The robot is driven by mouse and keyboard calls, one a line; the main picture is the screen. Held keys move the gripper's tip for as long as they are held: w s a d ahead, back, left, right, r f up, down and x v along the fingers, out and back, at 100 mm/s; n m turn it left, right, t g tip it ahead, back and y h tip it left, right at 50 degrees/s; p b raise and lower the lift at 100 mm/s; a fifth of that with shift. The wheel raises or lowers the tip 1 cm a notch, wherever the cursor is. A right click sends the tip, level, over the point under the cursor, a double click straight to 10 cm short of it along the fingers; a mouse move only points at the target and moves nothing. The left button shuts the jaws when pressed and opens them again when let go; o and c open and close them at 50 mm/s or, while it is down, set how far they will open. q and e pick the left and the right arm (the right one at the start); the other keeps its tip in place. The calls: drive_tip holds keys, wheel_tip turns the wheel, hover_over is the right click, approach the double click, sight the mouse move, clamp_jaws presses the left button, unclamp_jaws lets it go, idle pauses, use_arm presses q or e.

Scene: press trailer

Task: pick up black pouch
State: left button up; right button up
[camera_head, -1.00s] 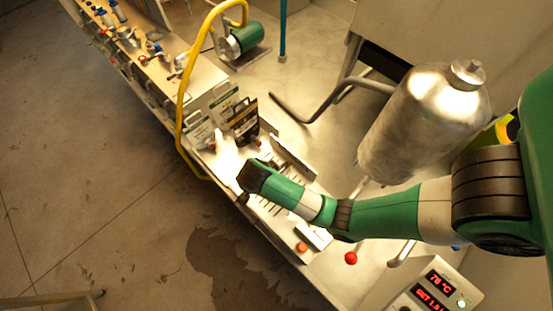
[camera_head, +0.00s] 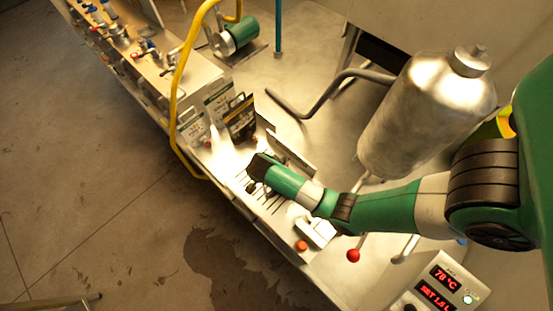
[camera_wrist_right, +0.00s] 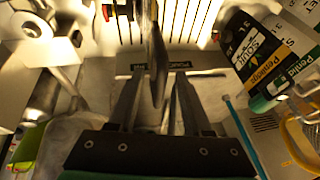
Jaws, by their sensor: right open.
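The black pouch (camera_head: 239,118) with a pale label stands upright beside white-and-green pouches in the head view. In the right wrist view, a black pouch with a printed label (camera_wrist_right: 247,50) shows at the upper right, outside the jaws. My right gripper (camera_head: 256,168) is over the slotted plate, below and right of the pouches in the head view. In the wrist view its two fingers (camera_wrist_right: 155,80) are apart. A thin, dark, blurred upright thing (camera_wrist_right: 157,50) shows between them; I cannot tell what it is or whether they touch it. My left gripper is out of view.
White-and-green pouches (camera_head: 218,100) stand close to the black one. A yellow hose (camera_head: 175,95) arches past them. A large metal tank (camera_head: 420,115) stands at right. A slotted plate (camera_head: 268,198) lies under my gripper, with an orange button (camera_head: 301,246) and red knob (camera_head: 353,256) nearby.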

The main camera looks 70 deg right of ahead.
clamp_jaws()
idle(1.3)
